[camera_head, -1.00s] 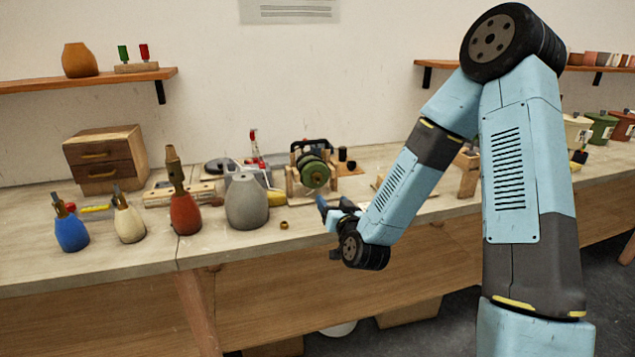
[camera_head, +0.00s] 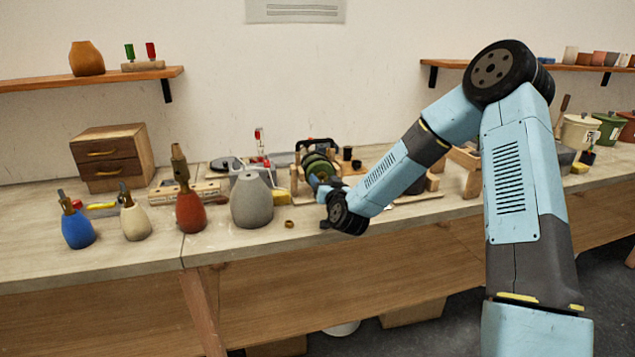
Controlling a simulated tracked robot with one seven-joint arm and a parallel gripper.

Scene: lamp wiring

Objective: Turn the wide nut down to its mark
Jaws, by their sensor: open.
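A small brass ring (camera_head: 289,224), which may be the wide nut, lies on the bench just right of the grey lamp base (camera_head: 252,202). It is too small to show any mark or thread. The grey base stands upright with nothing on top. The red base (camera_head: 190,212) carries a tall brass-coloured fitting (camera_head: 180,165). My gripper (camera_head: 319,187) is over the bench to the right of the ring, in front of the green spool (camera_head: 318,166). It is apart from the ring. Its fingers are small and partly hidden by my wrist; it looks empty.
A blue base (camera_head: 78,231) and a cream base (camera_head: 136,222) with fittings stand at left. A wooden drawer box (camera_head: 113,160) is behind them. The bench's front strip between the red base and my wrist is mostly clear.

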